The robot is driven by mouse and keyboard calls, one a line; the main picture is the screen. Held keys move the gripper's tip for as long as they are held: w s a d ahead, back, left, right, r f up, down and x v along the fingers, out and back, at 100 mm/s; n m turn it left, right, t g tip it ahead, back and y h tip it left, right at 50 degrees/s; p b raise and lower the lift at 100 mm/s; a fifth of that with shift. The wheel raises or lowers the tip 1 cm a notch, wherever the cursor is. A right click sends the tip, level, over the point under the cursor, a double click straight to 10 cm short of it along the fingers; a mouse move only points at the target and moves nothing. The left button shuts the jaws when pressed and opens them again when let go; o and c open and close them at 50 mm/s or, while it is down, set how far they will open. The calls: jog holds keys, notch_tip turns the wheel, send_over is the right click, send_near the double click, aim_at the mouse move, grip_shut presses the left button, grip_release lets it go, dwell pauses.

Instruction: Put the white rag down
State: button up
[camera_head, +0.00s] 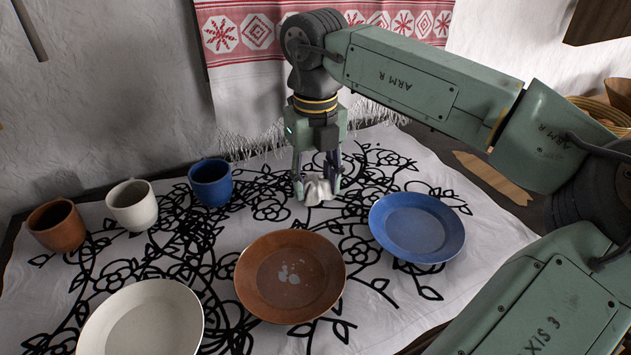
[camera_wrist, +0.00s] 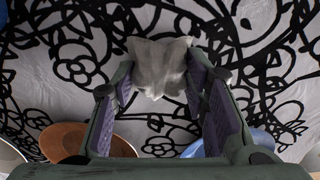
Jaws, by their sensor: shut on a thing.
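The white rag (camera_head: 318,190) is a small crumpled cloth between the fingertips of my gripper (camera_head: 317,180). In the wrist view the rag (camera_wrist: 160,66) sits between the two finger pads of my gripper (camera_wrist: 162,82), which are shut on it. The gripper points down over the white cloth with black flower drawings (camera_head: 400,171), behind the brown and blue plates. Whether the rag touches the cloth under it, I cannot tell.
A brown plate (camera_head: 290,300), a blue plate (camera_head: 417,250) and a white plate (camera_head: 142,325) lie in front. A brown cup (camera_head: 57,226), a white cup (camera_head: 133,206) and a blue cup (camera_head: 211,184) stand at left. A wooden board (camera_head: 492,177) lies at right.

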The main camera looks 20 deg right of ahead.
aim_at(316, 179)
jog(key=shift+f, duration=0.1)
jog(key=shift+f, duration=0.2)
jog(key=o, duration=1.2)
jog(key=shift+r, duration=0.1)
jog(key=shift+r, duration=0.15)
notch_tip(316, 179, up, 12)
jog(key=p, duration=0.8)
